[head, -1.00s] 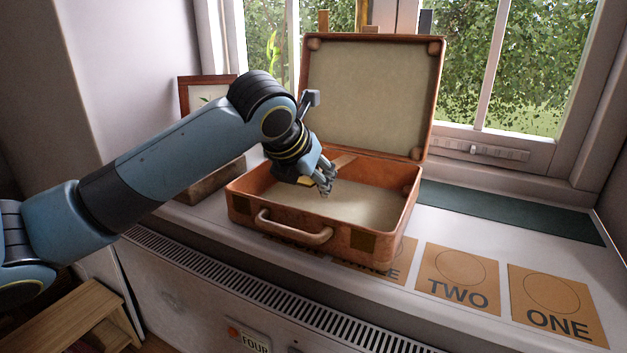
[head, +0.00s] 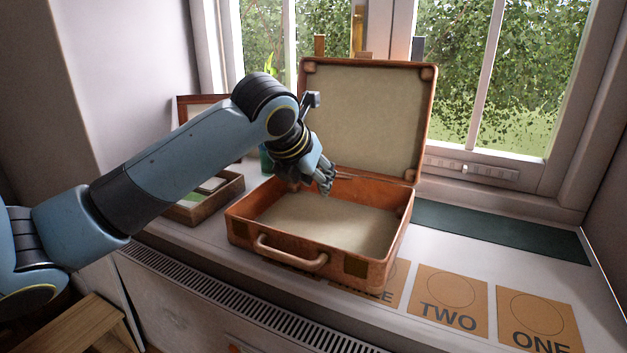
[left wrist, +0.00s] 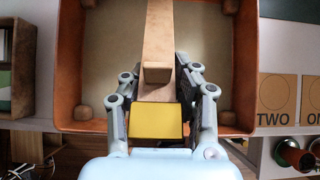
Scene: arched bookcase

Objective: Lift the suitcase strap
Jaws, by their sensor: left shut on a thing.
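The brown suitcase (head: 378,268) stands open on the window sill, its lid (head: 368,115) upright at the back and its handle (head: 290,252) at the front. My left gripper (head: 327,188) is over the back left part of the open case. In the head view the strap is mostly hidden by the gripper. My right gripper is not in view.
Orange cards marked TWO (head: 448,300) and ONE (head: 540,318) lie on the sill at the right. A dark green strip (head: 500,230) lies behind them. A wooden tray (head: 208,205) stands left of the case, below my arm. The window is behind.

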